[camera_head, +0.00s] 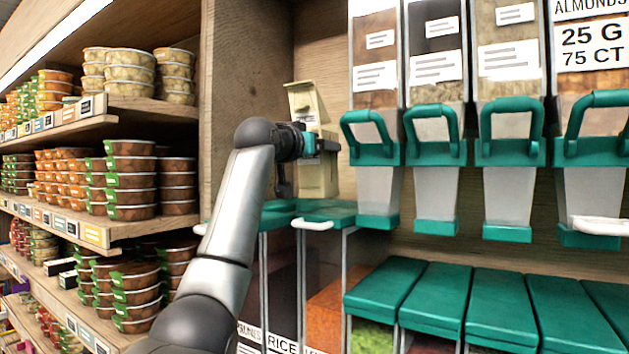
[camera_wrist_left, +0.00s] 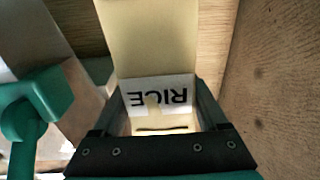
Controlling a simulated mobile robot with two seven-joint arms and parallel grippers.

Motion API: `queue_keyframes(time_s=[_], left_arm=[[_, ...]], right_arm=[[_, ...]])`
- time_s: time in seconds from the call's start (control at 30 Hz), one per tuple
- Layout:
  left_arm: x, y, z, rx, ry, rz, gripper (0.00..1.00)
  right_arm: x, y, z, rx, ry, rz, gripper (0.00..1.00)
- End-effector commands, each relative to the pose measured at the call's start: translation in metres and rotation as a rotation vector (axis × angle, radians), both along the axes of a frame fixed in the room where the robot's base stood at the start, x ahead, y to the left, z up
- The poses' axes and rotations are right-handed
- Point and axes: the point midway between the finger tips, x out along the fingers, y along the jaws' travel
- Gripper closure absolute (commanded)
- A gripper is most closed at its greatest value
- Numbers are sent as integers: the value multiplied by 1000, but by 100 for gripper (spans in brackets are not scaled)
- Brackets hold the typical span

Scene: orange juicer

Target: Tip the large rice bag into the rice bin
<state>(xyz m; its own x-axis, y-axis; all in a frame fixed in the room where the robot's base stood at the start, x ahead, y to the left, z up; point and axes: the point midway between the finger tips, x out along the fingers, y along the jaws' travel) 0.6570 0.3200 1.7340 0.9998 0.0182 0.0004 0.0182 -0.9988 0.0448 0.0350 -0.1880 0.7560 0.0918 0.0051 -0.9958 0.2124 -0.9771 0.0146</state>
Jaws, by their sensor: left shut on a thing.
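The large rice bag (camera_head: 319,170) is a cream, upright pack with a raised top flap, at the back above the green lids in the head view. My left gripper (camera_head: 312,145) is shut on its side. In the left wrist view, the gripper (camera_wrist_left: 163,100) has its dark fingers on both sides of the bag (camera_wrist_left: 150,40), whose RICE label appears upside down. The rice bin (camera_head: 282,343) carries a RICE label low in front, with green lids above, partly behind my arm. I cannot tell whether the bag touches the lids. My right gripper is not in view.
Clear dispensers with green handles (camera_head: 435,135) hang right of the bag. Green-lidded bins (camera_head: 470,305) stand below them. A wooden partition (camera_head: 228,75) rises close left of the bag. Beyond it, shelves hold stacked food tubs (camera_head: 130,180).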

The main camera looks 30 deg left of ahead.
Motion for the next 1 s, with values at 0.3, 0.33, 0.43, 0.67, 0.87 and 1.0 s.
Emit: queue_keyframes(time_s=[0.3,0.33,0.43,0.67,0.87,1.0], left_arm=[[0,-5,0,48,1,1,100],[0,-5,0,47,1,1,100],[0,-5,0,46,1,1,100],[-12,-4,-3,46,-2,1,100],[-32,-2,-3,46,-2,2,100],[-46,-1,-3,45,-2,1,100]], right_arm=[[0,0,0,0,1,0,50],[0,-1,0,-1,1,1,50],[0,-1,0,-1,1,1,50],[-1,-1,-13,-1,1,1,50],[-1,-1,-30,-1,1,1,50],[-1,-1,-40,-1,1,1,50]])
